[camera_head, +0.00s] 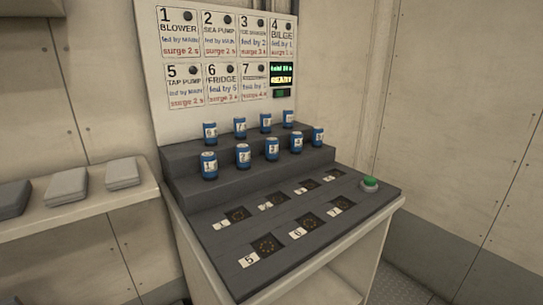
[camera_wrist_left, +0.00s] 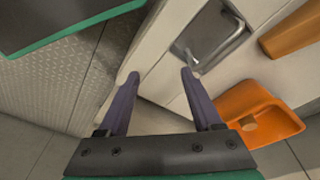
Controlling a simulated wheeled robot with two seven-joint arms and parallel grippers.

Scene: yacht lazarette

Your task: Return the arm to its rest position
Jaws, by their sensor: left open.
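My left gripper (camera_wrist_left: 160,75) shows in the left wrist view, its two purple-grey fingers spread apart with nothing between them. A pale panel edge and floor lie beyond the fingers. Neither arm nor gripper shows in the head view, and my right gripper is in no view. In the head view, several blue numbered cylinders (camera_head: 243,155) stand upright on the dark stepped console (camera_head: 190,185). A green button (camera_head: 370,182) sits at the deck's right corner.
A white board (camera_head: 225,60) with numbered labels and a small lit display stands behind the console. A shelf (camera_head: 90,205) with grey folded pads is at left. The wrist view shows a metal handle (camera_wrist_left: 213,42), an orange tray-like object (camera_wrist_left: 258,112) and textured floor (camera_wrist_left: 65,85).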

